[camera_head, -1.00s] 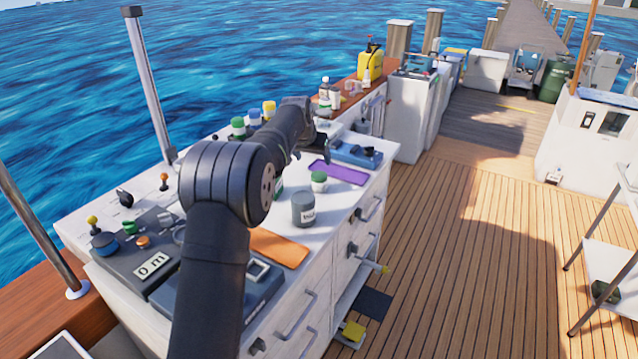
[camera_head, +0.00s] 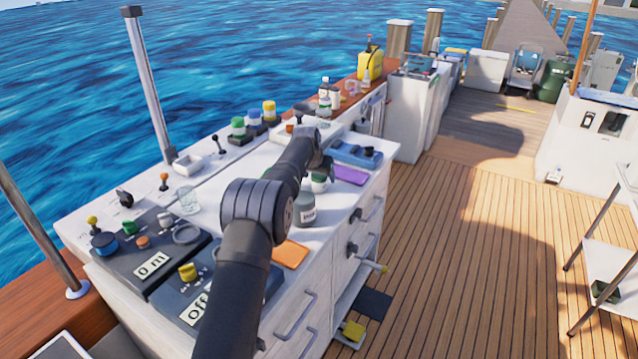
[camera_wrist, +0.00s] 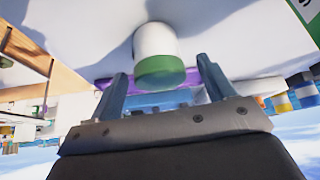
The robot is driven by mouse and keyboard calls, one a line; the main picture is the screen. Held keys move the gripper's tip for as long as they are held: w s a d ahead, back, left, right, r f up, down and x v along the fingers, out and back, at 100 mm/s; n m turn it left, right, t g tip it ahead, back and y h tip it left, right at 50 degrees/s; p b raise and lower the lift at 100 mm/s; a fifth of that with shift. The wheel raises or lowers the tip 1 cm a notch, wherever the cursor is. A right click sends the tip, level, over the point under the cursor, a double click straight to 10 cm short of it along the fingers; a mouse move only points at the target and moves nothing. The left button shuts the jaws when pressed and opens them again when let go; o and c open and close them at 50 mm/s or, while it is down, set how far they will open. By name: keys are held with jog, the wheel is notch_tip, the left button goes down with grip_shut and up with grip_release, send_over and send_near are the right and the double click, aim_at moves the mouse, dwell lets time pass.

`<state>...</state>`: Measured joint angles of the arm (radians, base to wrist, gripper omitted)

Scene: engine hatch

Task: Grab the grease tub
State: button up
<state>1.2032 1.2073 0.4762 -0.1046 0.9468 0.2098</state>
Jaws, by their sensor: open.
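A small white tub with a green lid (camera_head: 319,184) stands on the white counter, partly covered by my arm in the head view. In the wrist view the white tub (camera_wrist: 156,45) appears between my two fingers, its green lid nearest to me. My gripper (camera_wrist: 162,68) is open and empty, with a finger on each side of the tub in the picture. I see no clear contact. In the head view my gripper (camera_head: 325,165) is just above the tub. A grey jar (camera_head: 305,212) with a pale label stands close by, partly hidden by my arm.
A purple mat (camera_head: 350,175) and a blue tool box (camera_head: 357,153) lie just beyond the tub. An orange mat (camera_head: 291,254) lies nearer. Several capped jars (camera_head: 254,117) line the back left of the counter. Control panels (camera_head: 150,255) fill the near left.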

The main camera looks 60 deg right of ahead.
jog(key=shift+d+f, duration=0.3)
jog(key=shift+f, duration=0.2)
jog(key=shift+c, duration=0.2)
jog(key=c, duration=1.1)
